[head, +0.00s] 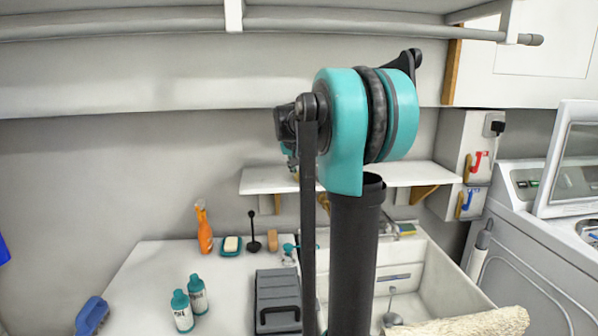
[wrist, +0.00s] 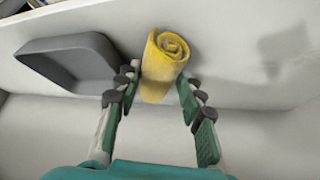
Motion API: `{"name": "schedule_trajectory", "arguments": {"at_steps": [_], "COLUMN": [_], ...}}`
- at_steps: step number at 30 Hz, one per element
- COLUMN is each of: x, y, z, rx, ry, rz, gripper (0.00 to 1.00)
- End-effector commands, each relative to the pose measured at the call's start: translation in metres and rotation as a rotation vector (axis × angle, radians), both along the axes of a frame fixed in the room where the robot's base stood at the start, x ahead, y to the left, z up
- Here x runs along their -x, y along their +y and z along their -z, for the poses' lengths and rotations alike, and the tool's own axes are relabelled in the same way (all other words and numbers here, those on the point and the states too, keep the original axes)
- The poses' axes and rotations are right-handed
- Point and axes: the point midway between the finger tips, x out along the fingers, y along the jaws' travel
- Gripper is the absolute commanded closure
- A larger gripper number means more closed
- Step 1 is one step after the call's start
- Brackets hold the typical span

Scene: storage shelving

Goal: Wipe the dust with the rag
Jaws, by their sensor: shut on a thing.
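In the wrist view my gripper (wrist: 158,88) is shut on a rolled yellow rag (wrist: 163,62). The rag stands out between the two fingers with its spiral end facing away from my palm. A greyish patch (wrist: 287,45) shows on the pale surface to the right of the rag; I cannot tell whether it is dust or a shadow.
A grey tray (wrist: 70,62) lies left of the rag. In the head view, an orange spray bottle (head: 204,228), teal bottles (head: 182,311) and a grey case (head: 277,296) stand on the counter. A white shelf (head: 265,182) hangs above; a sink (head: 425,268) is right.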

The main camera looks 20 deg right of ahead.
Motion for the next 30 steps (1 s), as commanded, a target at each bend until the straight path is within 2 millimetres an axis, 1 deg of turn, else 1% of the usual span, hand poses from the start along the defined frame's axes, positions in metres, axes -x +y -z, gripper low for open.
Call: {"name": "schedule_trajectory", "arguments": {"at_steps": [5,22,26,30], "x": [0.0,0.0,0.0,0.0], "y": [0.0,0.0,0.0,0.0], "z": [-0.003,-0.053,-0.059,-0.06], "rx": [0.0,0.0,0.0,0.0], "ry": [0.0,0.0,0.0,0.0], "rz": [0.0,0.0,0.0,0.0], "gripper": [0.85,0.85,0.85,0.85]}}
